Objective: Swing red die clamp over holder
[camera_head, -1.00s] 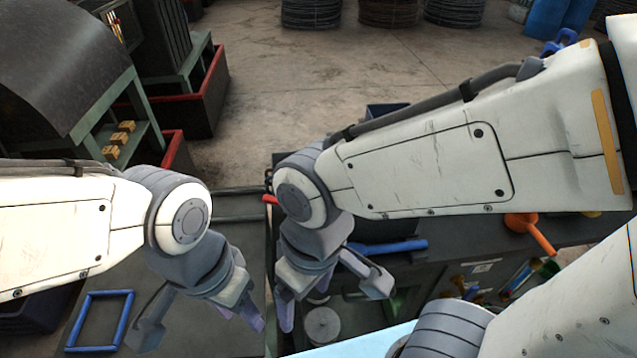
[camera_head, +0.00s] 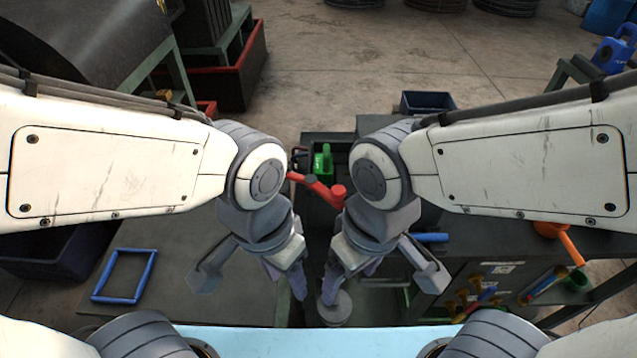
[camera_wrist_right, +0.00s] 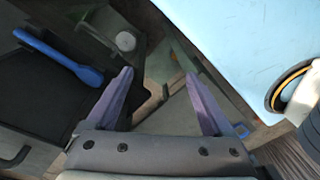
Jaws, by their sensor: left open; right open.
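The red die clamp (camera_head: 322,188) shows between my two forearms in the head view, as a red arm with a round knob at its right end. A green upright part (camera_head: 323,161) stands just behind it. I cannot tell which part is the holder. My left gripper (camera_head: 287,279) is open and empty, pointing down, in front and left of the clamp. My right gripper (camera_head: 340,278) is open, pointing down, in front of the clamp. Its two purple fingers are spread in the right wrist view (camera_wrist_right: 158,74), with nothing between them. Neither gripper touches the clamp.
A blue bar handle (camera_head: 430,238) lies right of my right gripper; a blue handle also shows in the wrist view (camera_wrist_right: 62,58). A grey round disc (camera_head: 335,308) lies below the grippers. A blue frame (camera_head: 124,276) lies on the left bench. An orange handle (camera_head: 556,233) is at right.

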